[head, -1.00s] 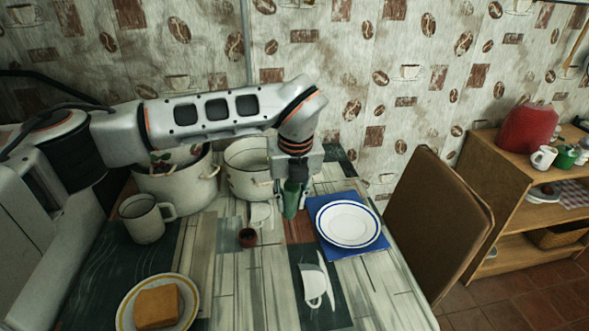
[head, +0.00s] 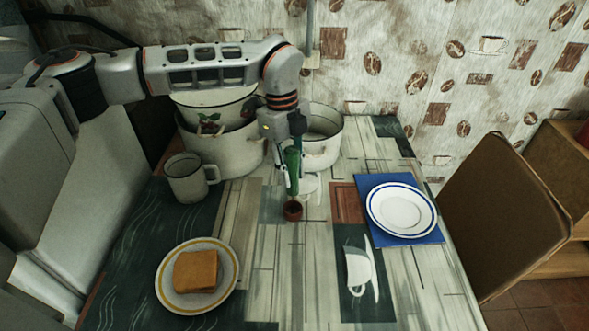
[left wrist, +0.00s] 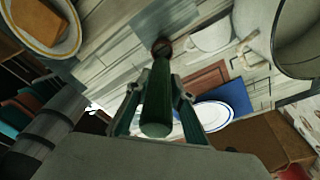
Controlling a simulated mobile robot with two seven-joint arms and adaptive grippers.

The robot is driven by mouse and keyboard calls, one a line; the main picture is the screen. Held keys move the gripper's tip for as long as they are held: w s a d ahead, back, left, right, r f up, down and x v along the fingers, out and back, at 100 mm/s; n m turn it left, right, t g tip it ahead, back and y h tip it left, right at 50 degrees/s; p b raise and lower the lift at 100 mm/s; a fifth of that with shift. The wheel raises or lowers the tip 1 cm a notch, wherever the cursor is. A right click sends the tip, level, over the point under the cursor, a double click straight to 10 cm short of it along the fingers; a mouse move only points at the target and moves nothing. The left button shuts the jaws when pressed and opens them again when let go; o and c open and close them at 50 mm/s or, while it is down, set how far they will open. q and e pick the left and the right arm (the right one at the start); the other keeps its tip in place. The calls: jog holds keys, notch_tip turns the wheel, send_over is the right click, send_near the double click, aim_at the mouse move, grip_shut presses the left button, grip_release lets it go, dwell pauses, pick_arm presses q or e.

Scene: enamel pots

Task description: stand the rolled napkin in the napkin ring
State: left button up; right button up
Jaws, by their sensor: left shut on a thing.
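The rolled napkin (head: 292,160) is a green upright roll. My left gripper (head: 290,187) is shut on it, and in the left wrist view my fingers (left wrist: 155,95) sit on both sides of the napkin (left wrist: 156,112). The napkin ring (head: 293,211) is a small reddish-brown ring standing on the table, directly below the roll in the head view. In the left wrist view the ring (left wrist: 162,48) lies at the far end of the roll. I cannot tell whether the napkin's lower end is in the ring or just above it. My right gripper is out of view.
Enamel pots (head: 222,145) stand behind and left of my gripper, with a mug (head: 188,180) at left. A plate with bread (head: 196,272) is at front left. A white plate (head: 401,210) on a blue napkin (head: 428,238) is at right. The table front of the ring is clear.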

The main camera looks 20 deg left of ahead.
aim_at(292, 193)
pick_arm(q)
notch_tip(292, 193, down, 2)
jog(key=shift+f+b, duration=0.15)
jog(key=shift+b, duration=0.45)
jog(key=shift+f+b, duration=0.6)
jog(key=shift+f, duration=0.25)
jog(key=shift+f+b, duration=0.35)
jog(key=shift+f, duration=1.45)
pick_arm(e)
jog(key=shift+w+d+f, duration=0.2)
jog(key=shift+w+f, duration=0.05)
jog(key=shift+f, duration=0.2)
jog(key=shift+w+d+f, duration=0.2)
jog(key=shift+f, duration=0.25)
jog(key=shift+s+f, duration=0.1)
pick_arm(q)
jog(key=o, duration=1.1)
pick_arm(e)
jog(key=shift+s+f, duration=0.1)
